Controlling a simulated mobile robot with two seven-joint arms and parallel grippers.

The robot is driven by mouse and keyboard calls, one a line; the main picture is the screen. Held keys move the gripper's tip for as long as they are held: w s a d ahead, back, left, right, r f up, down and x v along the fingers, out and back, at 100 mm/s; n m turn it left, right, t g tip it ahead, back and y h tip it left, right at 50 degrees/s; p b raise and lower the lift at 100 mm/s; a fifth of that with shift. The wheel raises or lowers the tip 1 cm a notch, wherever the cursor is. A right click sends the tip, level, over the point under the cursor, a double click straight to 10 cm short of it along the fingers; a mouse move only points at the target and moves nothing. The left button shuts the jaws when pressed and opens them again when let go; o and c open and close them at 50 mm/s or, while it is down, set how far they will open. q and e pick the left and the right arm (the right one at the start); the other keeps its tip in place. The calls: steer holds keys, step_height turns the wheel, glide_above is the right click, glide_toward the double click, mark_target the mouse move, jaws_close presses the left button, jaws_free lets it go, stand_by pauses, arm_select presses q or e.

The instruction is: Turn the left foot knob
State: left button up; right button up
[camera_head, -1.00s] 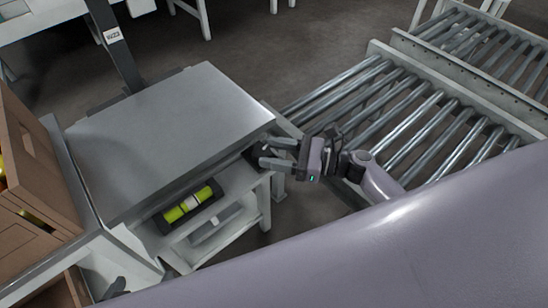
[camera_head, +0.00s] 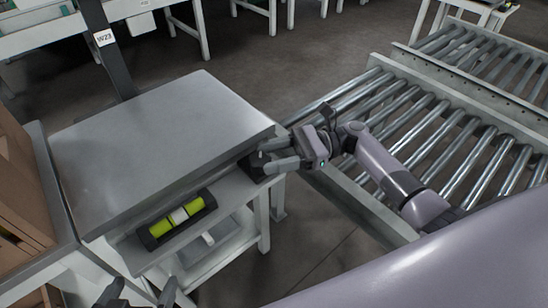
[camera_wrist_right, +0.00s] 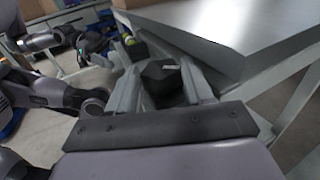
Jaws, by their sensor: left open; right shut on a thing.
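A black foot knob (camera_head: 252,166) sits under the right front corner of the grey platform (camera_head: 160,130). It also shows as a dark faceted block in the right wrist view (camera_wrist_right: 160,82). My right gripper (camera_head: 268,163) is shut on this knob, with one finger on each side of it. I cannot tell from the frames whether it is the left one; no other foot knob shows clearly. A spirit level with a yellow-green vial (camera_head: 178,217) lies in a dark holder below the platform's front edge. My left gripper (camera_head: 140,293) is open and empty at the bottom edge, partly cut off.
A roller conveyor (camera_head: 400,130) runs close along the right, beside my right arm. A brown crate (camera_head: 22,190) stands at the left. A dark post with a W23 label (camera_head: 105,38) rises behind the platform. Some floor is clear below the stand at right.

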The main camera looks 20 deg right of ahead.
steer(key=o, duration=1)
steer(key=shift+o, duration=0.2)
